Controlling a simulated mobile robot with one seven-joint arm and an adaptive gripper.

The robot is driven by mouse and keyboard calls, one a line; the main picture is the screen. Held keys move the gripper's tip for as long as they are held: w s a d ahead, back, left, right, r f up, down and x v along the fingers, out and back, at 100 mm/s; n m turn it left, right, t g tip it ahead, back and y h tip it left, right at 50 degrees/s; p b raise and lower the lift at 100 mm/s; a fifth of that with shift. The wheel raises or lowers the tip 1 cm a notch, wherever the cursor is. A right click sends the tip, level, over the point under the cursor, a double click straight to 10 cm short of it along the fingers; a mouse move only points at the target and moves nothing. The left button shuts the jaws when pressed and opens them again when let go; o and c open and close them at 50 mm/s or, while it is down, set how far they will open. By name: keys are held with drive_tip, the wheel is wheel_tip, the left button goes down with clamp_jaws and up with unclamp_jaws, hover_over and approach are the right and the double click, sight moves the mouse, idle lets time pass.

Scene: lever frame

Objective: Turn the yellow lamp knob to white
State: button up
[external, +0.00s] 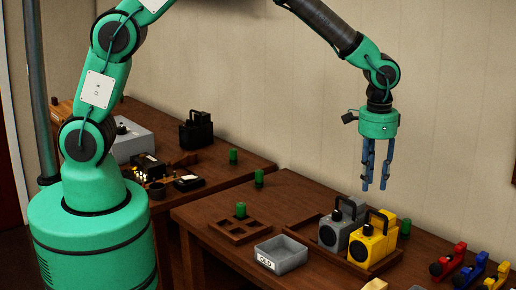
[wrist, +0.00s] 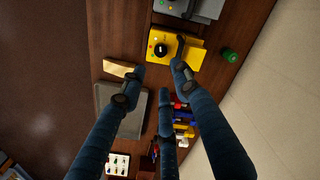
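The yellow lamp (external: 366,246) stands upright in a wooden tray on the near table, with a black handle and a round dark front. A small black knob (external: 367,229) sits on its top. In the wrist view the yellow lamp (wrist: 187,62) lies near the top, and its black knob (wrist: 160,49) has small coloured marks around it, too small to read surely. My gripper (external: 376,186) hangs fingers down above the lamp, clear of it. Its blue fingers are apart and empty; they also show in the wrist view (wrist: 157,72).
A grey lamp (external: 330,236) stands left of the yellow one. Red (external: 450,259), blue (external: 473,270) and yellow (external: 497,278) levers are at the right. A grey bin (external: 290,255) and a slotted wooden tray (external: 229,231) lie to the left. Green cylinders (external: 259,178) stand about.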

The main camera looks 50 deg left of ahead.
sight(368, 226)
wheel_tip(368, 226, down, 13)
drive_tip(key=shift+f, duration=0.2)
idle(0.5)
